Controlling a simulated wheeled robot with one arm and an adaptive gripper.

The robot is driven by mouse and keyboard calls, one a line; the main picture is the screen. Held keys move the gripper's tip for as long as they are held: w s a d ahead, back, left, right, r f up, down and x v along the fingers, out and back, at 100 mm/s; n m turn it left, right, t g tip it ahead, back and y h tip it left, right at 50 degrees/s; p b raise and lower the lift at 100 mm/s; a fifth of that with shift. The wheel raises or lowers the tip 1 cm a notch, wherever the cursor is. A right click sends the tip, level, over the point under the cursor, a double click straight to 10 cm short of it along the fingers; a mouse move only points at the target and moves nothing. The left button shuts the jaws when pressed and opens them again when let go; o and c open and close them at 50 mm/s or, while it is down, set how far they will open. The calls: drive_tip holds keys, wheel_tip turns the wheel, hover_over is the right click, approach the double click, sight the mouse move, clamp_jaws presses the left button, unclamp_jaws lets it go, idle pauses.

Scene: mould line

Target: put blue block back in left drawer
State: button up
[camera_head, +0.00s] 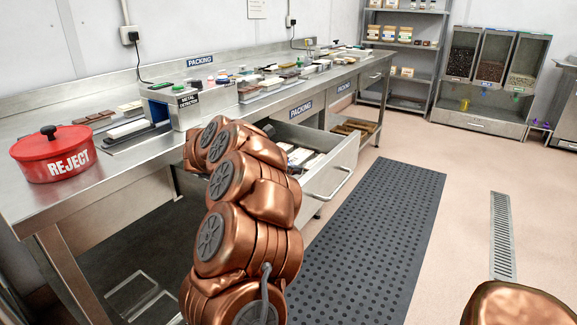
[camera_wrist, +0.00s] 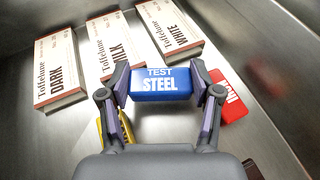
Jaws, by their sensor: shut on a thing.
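The blue block (camera_wrist: 160,80), marked TEST STEEL, sits between the two fingers of my gripper (camera_wrist: 163,90) in the wrist view. The gripper is shut on it. Below it is the metal floor of an open drawer (camera_wrist: 255,110). The drawer (camera_head: 338,170) also shows in the head view, pulled out under the bench. My arm hides my gripper and the block there. I cannot tell whether the block touches the drawer floor.
The drawer holds DARK (camera_wrist: 60,70), MILK (camera_wrist: 112,48) and WHITE (camera_wrist: 170,28) boxes beyond the block. A red block (camera_wrist: 228,97) lies right of my gripper, a yellow one (camera_wrist: 103,130) left. A red REJECT pot (camera_head: 55,155) stands on the bench (camera_head: 120,185).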

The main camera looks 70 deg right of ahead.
drive_tip(key=shift+f+b, duration=0.65)
drive_tip(key=shift+b, duration=0.35)
drive_tip(key=o, duration=1.1)
drive_tip(key=shift+o, duration=0.2)
drive_tip(key=shift+r, duration=0.15)
drive_tip(key=shift+r+p, duration=0.65)
drive_tip(key=shift+p, duration=0.55)
drive_tip(key=shift+w+a, duration=0.2)
drive_tip(key=v, duration=1.1)
drive_tip(key=shift+a+p, duration=0.2)
drive_tip(key=shift+p, duration=0.1)
